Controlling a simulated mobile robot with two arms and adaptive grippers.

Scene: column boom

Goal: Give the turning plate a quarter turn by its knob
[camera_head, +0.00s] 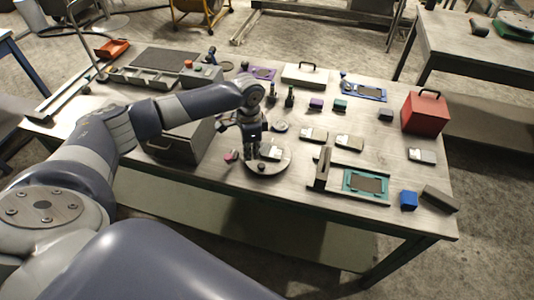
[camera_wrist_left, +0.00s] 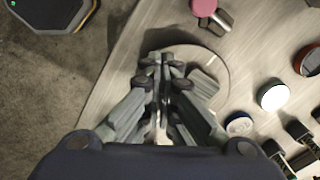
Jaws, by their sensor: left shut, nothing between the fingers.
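The turning plate (camera_head: 281,166) is a round grey disc near the front edge of the table; part of it also shows in the wrist view (camera_wrist_left: 221,62). A small dark knob (camera_head: 262,167) stands on its near side in the head view. A pale grey block (camera_head: 272,152) lies on the plate. My left gripper (camera_head: 254,155) is low over the plate's left part, close to the knob, with its fingers together and empty. In the wrist view the fingers (camera_wrist_left: 164,62) cover part of the plate, and I cannot make out the knob there. My right gripper is not in view.
A pink-ended piece (camera_head: 231,156) lies left of the plate. A grey box (camera_head: 180,140) stands farther left under my arm. Several small items stand behind the plate.

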